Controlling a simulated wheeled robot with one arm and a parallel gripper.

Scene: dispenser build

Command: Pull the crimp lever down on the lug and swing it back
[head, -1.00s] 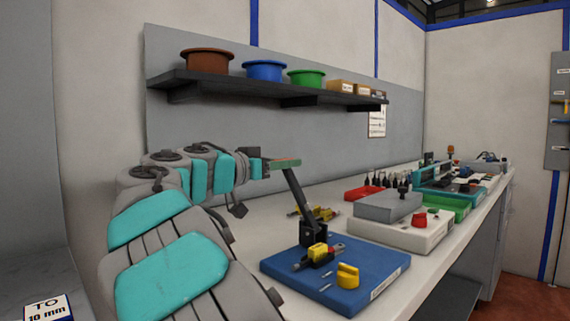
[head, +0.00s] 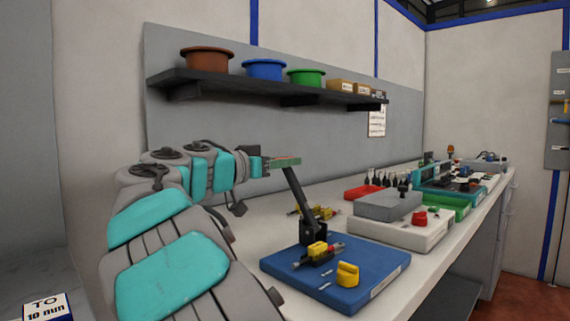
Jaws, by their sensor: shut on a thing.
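The crimp lever (head: 298,194) is a dark bar that rises from a black block on the blue board (head: 375,262) and leans up to the left. The fingertips are partly hidden by the handle.
A yellow knob (head: 347,274) stands on the board's front. Behind it are a grey box on a white case (head: 400,235), a red tray (head: 362,192) and a green tray (head: 452,205). A dark shelf (head: 270,88) with bowls hangs above the arm.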

